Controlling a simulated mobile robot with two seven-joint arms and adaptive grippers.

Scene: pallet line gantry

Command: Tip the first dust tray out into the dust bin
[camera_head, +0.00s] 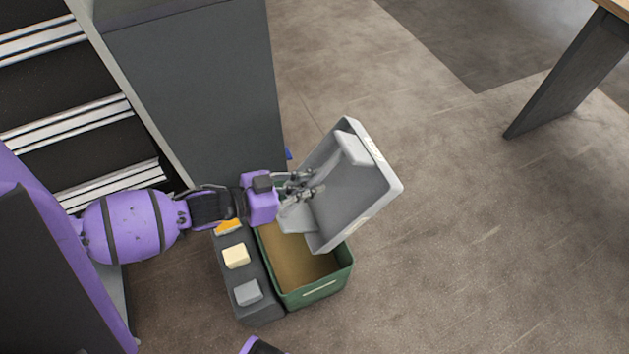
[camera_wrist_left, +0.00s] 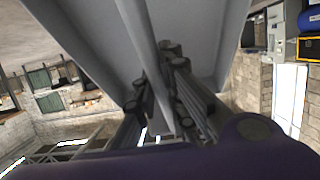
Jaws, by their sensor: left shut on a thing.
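The dust tray (camera_head: 350,190) is a light grey, shallow open box, held steeply tilted in the head view. My left gripper (camera_head: 308,187) is shut on it at its left side. The tray's lower end is above the dust bin (camera_head: 318,292), a green open box on the floor with a brown inside. In the left wrist view the grey tray (camera_wrist_left: 200,30) fills the top, with the gripper fingers (camera_wrist_left: 160,100) against a ridge of it. No dust is seen falling. My right gripper is not in view.
A dark grey box (camera_head: 262,312) with several small blocks on top stands left of the bin. A tall grey cabinet (camera_head: 195,90) stands behind. A table leg (camera_head: 560,90) is at upper right. The floor (camera_head: 470,230) to the right is clear.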

